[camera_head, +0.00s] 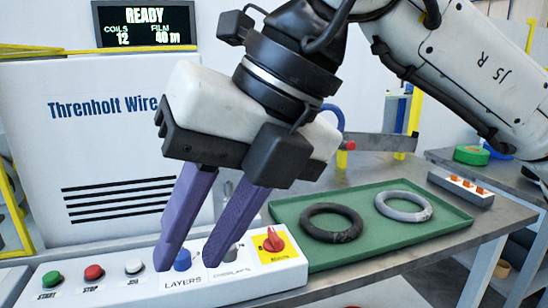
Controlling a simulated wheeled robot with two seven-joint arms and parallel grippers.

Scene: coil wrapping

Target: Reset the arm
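My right gripper (190,258) hangs over the control panel (100,297), its two purple fingers pointing down and apart with nothing held between them. A blue knob (182,260) labelled LAYERS shows in the gap between the fingers; I cannot tell whether a finger touches it. The right finger partly hides a grey knob (233,254) labelled OVERLAPS. My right arm (470,75) comes in from the upper right. My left gripper is not in view.
A red switch (273,240) on yellow is right of the fingers. Green (50,279), red (94,272) and white (134,266) buttons are left. A green tray (440,226) holds a black coil (331,235) and a grey coil (404,194). The display (144,24) reads READY.

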